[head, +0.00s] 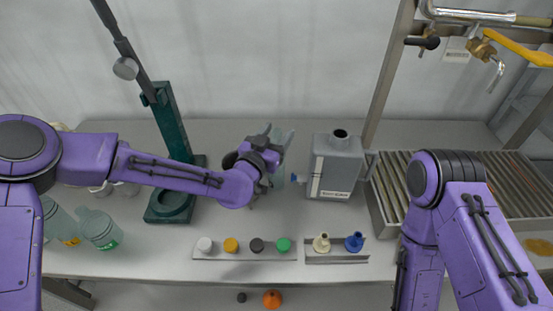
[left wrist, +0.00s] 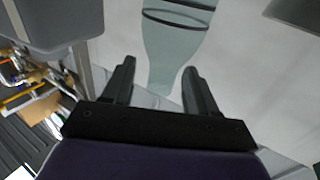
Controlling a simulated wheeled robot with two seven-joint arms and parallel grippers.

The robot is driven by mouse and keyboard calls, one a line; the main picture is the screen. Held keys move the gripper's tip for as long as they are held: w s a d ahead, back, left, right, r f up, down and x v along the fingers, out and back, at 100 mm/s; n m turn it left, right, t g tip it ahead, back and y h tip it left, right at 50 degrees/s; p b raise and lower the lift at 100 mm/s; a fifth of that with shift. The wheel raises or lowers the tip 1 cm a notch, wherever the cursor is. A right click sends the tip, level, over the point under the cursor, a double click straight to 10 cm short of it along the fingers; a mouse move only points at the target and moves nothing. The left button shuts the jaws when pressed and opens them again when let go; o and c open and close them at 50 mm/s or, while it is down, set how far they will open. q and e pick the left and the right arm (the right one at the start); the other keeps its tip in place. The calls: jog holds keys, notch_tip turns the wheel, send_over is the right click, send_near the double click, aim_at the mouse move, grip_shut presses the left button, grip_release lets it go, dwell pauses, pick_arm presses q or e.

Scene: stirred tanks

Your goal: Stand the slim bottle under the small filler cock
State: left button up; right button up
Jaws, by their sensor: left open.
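The slim bottle (left wrist: 172,45) is clear and greenish. In the left wrist view its narrower part lies between the two fingers of my left gripper (left wrist: 158,66), with gaps on both sides. In the head view the bottle (head: 280,172) is partly hidden behind my left gripper (head: 272,140), left of a grey can. The gripper is open. A brass cock (head: 482,47) with a bent spout and a yellow lever (head: 520,48) hangs at the upper right; a dark-handled fitting (head: 423,42) is beside it. I cannot tell which is the small filler cock. My right gripper is out of view.
The grey can (head: 336,168) stands close right of my left gripper. A green stand (head: 172,125) is to the left, near clear bottles (head: 100,230). Coloured caps (head: 231,245) and two funnels (head: 321,243) line the front. A slatted tray (head: 500,185) is at right.

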pick_arm(q)
jog(key=shift+x, duration=1.2)
jog(key=shift+a+f, duration=0.1)
grip_shut()
